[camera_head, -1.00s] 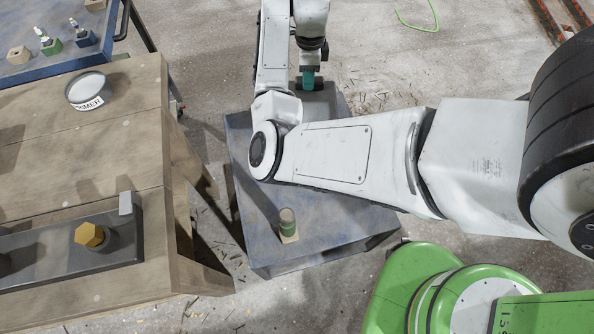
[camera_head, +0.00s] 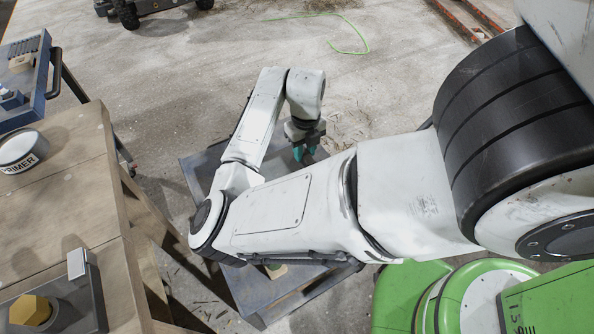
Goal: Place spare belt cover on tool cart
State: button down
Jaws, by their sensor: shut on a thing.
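My gripper (camera_head: 306,153), with teal fingertips, is above the far part of a low blue-grey platform, pointing down. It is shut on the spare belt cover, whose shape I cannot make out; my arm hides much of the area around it. The tool cart (camera_head: 41,82), with a blue top and a dark handle, is cut off at the upper left edge. My gripper is well to the right of the cart and apart from it.
A wooden bench (camera_head: 75,195) at left bears a primer can (camera_head: 20,152) and a yellow hex piece (camera_head: 30,310).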

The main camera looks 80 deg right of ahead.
jog(key=shift+f+b, duration=0.55)
jog(key=shift+f, duration=2.75)
jog(key=c, duration=0.8)
grip_release()
jog(key=shift+f, duration=0.1)
notch_tip(320, 180, up, 12)
jog(key=shift+r+p, duration=0.1)
jog(key=shift+p, duration=1.15)
